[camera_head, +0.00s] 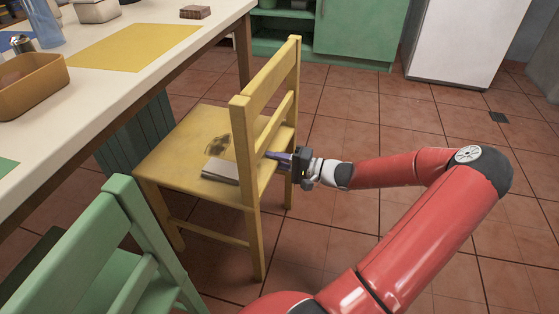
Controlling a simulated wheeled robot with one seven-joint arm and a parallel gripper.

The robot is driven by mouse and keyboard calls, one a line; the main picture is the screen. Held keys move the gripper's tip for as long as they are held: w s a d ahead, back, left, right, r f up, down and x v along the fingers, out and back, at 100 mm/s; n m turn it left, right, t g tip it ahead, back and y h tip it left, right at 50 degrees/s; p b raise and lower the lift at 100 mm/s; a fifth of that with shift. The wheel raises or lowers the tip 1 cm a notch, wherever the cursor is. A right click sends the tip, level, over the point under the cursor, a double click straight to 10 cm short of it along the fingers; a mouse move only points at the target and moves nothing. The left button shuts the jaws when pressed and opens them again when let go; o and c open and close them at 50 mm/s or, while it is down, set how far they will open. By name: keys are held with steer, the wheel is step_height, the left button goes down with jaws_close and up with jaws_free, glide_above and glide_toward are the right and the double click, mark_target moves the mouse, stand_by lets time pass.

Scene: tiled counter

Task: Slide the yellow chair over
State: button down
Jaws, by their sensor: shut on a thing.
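The yellow chair (171,158) stands upright on the tiled floor beside the counter, its seat facing the counter and its backrest toward my arm. My gripper (276,156) is at the chair's backrest, coming from the right, and is shut on the backrest. The fingertips are partly hidden by the backrest bars. A light grey flat object (221,171), like a book, lies on the seat, and a dark smudge marks the seat beside it.
A green chair (97,249) stands at the lower left. The counter (97,93) holds a yellow mat (134,46), a brown tray (32,86) and a glass (45,24). Green cabinets (352,30) and a white appliance (465,40) stand behind. The tiled floor (400,125) is clear to the right.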

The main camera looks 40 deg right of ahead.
steer(key=shift+w+r+p, duration=0.1)
steer(key=shift+r+p, duration=1.05)
steer(key=shift+r, duration=0.4)
